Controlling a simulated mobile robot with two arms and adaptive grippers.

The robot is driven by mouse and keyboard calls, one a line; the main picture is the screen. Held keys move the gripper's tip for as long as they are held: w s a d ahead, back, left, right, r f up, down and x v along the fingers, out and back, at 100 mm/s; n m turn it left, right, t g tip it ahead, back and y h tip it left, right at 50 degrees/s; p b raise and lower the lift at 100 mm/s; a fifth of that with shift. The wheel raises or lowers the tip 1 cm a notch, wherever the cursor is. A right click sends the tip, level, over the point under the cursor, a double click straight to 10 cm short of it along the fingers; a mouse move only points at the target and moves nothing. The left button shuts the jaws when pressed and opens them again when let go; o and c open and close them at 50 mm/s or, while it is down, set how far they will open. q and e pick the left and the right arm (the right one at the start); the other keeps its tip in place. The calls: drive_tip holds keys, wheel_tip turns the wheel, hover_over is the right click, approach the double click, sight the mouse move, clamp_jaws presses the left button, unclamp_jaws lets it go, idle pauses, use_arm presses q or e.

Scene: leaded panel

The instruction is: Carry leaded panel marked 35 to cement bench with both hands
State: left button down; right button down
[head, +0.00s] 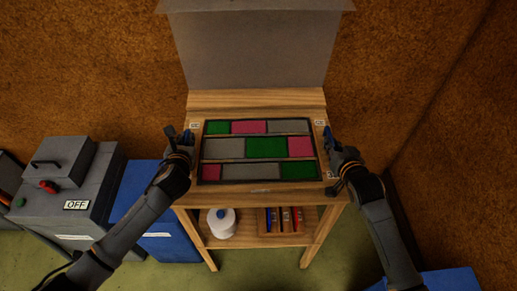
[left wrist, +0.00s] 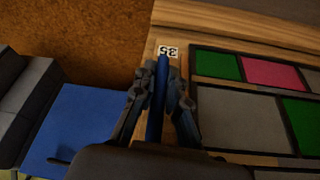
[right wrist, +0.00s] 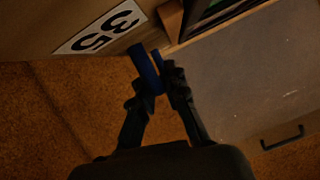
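The leaded panel (head: 224,148), with green, pink and grey panes in dark leading and a wooden border, lies flat at the top of a wooden stand. A 35 tag shows in the left wrist view (left wrist: 167,51) and the right wrist view (right wrist: 100,31). My left gripper (head: 182,138) is at the panel's left side, its fingers closed on a blue handle (left wrist: 158,105). My right gripper (head: 333,152) is at the right side, its fingers closed on another blue handle (right wrist: 145,70). I cannot tell whether the panel touches the stand. No bench is readably marked as the cement bench.
The wooden stand (head: 262,245) has a lower shelf with a white spool (head: 222,226) and a box of coloured items (head: 283,221). A grey machine with an OFF sign (head: 76,205) and a blue box (head: 172,245) stand at left. Another blue surface (head: 450,284) shows at bottom right.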

idle(0.3)
